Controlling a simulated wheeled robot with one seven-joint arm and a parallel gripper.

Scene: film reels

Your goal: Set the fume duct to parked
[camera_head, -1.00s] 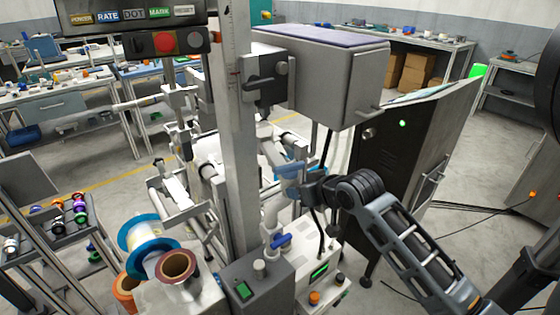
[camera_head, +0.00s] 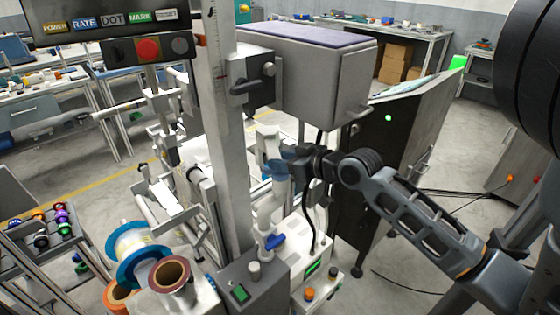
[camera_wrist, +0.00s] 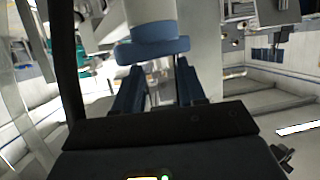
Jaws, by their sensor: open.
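The fume duct (camera_head: 268,205) is a white jointed pipe rising from the white unit beside the machine post. It has a blue lever (camera_head: 274,242) low down, and its white upper end stands close to the post. My gripper (camera_head: 273,168) is at this upper part, its blue fingers open. In the wrist view the duct's white end with a blue rim (camera_wrist: 153,50) is just ahead of my gripper (camera_wrist: 156,75), between the line of the fingers. I cannot tell whether they touch it. The far side of the duct is hidden.
A tall grey post (camera_head: 222,140) and a large grey box (camera_head: 320,80) stand close to my gripper. A dark cabinet (camera_head: 385,150) is to the right. A white unit (camera_head: 308,250) with a green display is below. Film reels (camera_head: 140,255) sit at the lower left.

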